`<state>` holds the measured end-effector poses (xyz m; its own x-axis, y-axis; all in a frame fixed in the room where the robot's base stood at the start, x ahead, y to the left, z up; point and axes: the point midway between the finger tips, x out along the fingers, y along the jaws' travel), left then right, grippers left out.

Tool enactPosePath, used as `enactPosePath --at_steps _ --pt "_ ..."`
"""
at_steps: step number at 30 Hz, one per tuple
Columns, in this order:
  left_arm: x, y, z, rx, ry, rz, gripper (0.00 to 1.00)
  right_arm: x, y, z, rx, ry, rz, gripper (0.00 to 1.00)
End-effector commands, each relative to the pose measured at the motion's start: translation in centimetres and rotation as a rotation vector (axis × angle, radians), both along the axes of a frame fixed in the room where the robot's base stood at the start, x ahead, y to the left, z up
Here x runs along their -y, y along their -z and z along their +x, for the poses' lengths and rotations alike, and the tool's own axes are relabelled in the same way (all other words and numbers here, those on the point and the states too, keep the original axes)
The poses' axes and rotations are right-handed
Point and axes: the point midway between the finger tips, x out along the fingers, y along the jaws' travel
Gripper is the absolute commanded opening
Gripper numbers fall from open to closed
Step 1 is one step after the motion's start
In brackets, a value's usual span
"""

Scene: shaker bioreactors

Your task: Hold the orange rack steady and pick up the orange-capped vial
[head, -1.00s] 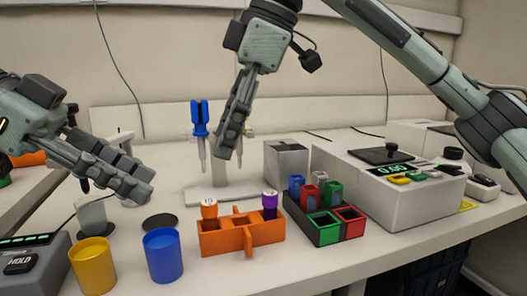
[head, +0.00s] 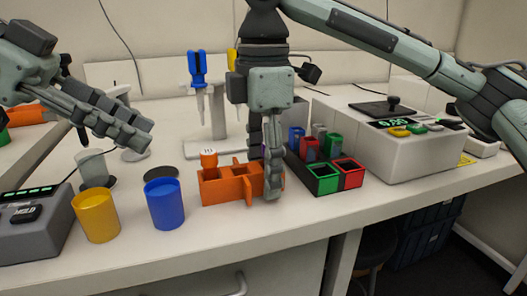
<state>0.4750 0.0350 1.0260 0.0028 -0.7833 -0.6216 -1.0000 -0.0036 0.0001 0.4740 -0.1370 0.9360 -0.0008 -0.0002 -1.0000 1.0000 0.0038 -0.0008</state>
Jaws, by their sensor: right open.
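The orange rack (head: 217,190) stands on the white bench. The orange-capped vial (head: 208,159) is upright in its left end. My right gripper (head: 272,188) is open and points down at the rack's right end. Its fingers overlap that end and hide most of the purple-capped vial there. I cannot tell whether they touch the rack. My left gripper (head: 143,140) is in the air left of the rack, above the cups and apart from the orange-capped vial. Its fingers are seen side-on, so its opening is unclear.
A yellow cup (head: 96,216) and a blue cup (head: 165,204) stand left of the rack. A block of coloured tube holders (head: 323,180) is close on the right. A pipette stand (head: 205,148) is behind. A device with a display (head: 405,150) stands further right.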

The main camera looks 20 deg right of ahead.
Motion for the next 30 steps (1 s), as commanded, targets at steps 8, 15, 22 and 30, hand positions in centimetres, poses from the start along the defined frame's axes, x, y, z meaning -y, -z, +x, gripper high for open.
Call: enactPosePath --at_steps 8,15,22,30 --pt "0.0 0.0 0.0 0.0 0.0 0.0 0.34 -0.01 0.11 0.02 0.0 0.0 0.001 0.52" --pt "0.0 0.0 0.0 0.0 0.0 0.0 0.34 -0.02 0.09 0.02 0.0 0.0 0.001 0.23" --pt "0.0 0.0 0.0 0.0 0.0 0.0 0.34 -0.03 0.08 0.02 0.0 0.0 0.001 0.01" --pt "0.44 -0.53 0.22 0.004 0.016 0.022 0.45 -0.03 0.06 0.02 0.001 0.0 0.001 0.01"
